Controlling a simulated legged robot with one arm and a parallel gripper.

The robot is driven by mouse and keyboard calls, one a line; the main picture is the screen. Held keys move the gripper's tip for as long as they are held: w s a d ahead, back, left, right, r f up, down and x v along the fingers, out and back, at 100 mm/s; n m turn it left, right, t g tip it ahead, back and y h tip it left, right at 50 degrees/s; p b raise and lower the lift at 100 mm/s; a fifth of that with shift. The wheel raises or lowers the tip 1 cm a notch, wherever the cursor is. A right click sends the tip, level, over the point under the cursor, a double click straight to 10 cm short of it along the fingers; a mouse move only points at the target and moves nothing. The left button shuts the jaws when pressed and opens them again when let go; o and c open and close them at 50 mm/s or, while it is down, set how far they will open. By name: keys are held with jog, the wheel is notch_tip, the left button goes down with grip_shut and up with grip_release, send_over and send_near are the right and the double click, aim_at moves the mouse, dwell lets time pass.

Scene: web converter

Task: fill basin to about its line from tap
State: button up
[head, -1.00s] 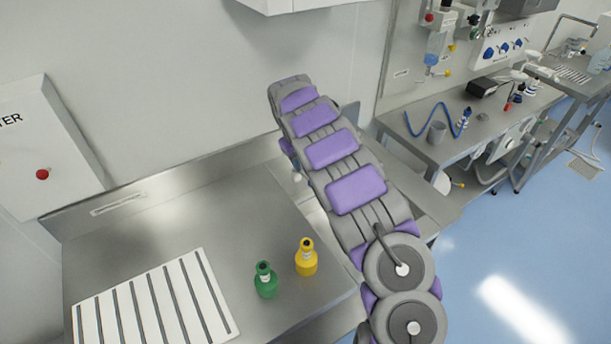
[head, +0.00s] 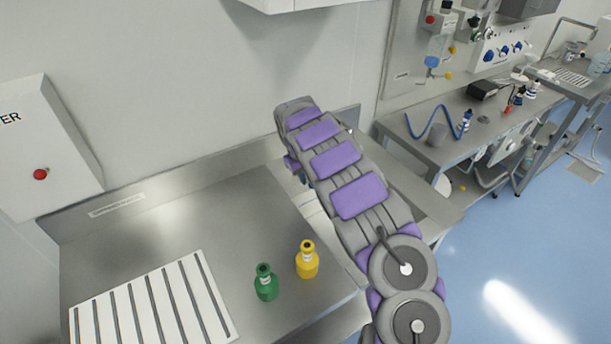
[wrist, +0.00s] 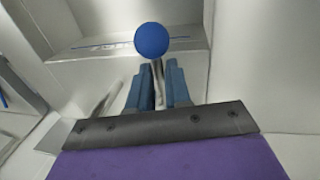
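In the wrist view a round blue knob (wrist: 152,40) stands just beyond the fingertips of my gripper (wrist: 159,66). It looks like a tap handle. A narrow grey stem runs from the knob down between the two blue-grey fingers. The fingers are close together with a small gap; whether they press on the stem is unclear. In the head view my arm reaches over the steel counter and hides the gripper and knob. I cannot make out the basin, its line or any water; my arm covers much of that area.
A green bottle (head: 266,283) and a yellow bottle (head: 307,260) stand on the steel counter (head: 180,225), left of my arm. A white slatted rack (head: 150,305) lies at the front left. A wall box with a red button (head: 40,174) is at left. Another bench (head: 400,130) stands at right.

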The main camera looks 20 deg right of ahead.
grip_shut()
dwell(1.0)
